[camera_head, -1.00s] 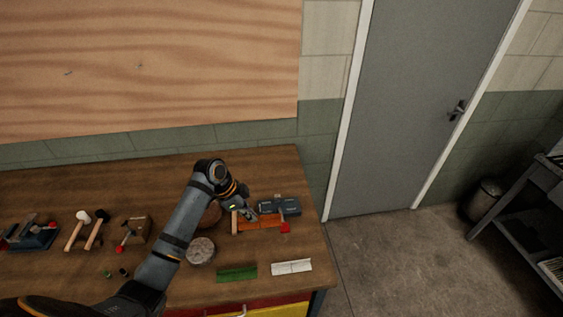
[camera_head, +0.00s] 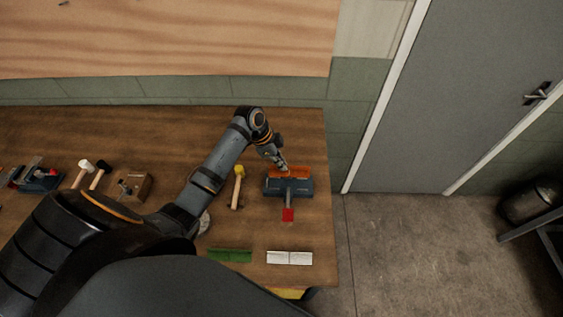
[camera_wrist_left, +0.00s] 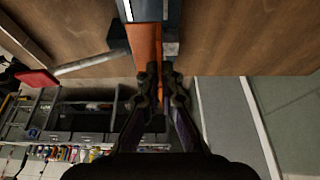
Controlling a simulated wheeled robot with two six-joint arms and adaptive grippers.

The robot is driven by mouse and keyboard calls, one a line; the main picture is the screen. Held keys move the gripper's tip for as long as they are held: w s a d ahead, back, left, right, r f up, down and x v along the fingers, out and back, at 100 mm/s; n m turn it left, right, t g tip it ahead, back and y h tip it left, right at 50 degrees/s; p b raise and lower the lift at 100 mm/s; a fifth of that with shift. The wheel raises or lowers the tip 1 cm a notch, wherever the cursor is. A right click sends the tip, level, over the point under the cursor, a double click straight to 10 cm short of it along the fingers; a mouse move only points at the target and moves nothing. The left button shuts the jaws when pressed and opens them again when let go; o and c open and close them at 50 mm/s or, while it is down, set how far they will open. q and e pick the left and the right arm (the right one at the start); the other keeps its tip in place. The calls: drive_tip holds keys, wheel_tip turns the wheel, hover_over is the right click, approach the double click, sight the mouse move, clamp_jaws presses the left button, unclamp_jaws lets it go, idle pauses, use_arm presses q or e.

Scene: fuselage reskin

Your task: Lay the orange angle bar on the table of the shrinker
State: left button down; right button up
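The orange angle bar (camera_head: 291,172) is at the back edge of the blue shrinker (camera_head: 300,187), lengthwise along it. The shrinker has a lever with a red end (camera_head: 288,214) pointing to the front. My left gripper (camera_head: 284,170) is at the bar from behind and above. In the left wrist view its fingers (camera_wrist_left: 162,75) are close together with the bar (camera_wrist_left: 145,42) running between them, beside the shrinker body (camera_wrist_left: 118,35). I cannot tell whether the bar touches the shrinker's table. My right gripper is not in view.
A yellow-headed mallet (camera_head: 238,185) lies left of the shrinker. A green bar (camera_head: 230,255) and a white bar (camera_head: 290,257) lie at the table's front. The wooden table (camera_head: 318,150) ends just right of the shrinker. More tools stand at left.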

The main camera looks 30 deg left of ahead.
sight(278, 171)
use_arm(q)
drive_tip(key=shift+s+f+b, duration=0.1)
drive_tip(key=shift+f+b, duration=0.65)
drive_tip(key=shift+f, duration=0.05)
wheel_tip(278, 171, down, 3)
drive_tip(key=shift+b, duration=0.95)
drive_tip(key=shift+f, duration=0.35)
drive_tip(key=shift+s, duration=0.2)
drive_tip(key=shift+f, duration=0.1)
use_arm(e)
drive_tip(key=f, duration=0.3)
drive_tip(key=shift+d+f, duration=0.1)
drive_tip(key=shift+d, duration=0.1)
use_arm(q)
drive_tip(key=shift+s+f, duration=0.1)
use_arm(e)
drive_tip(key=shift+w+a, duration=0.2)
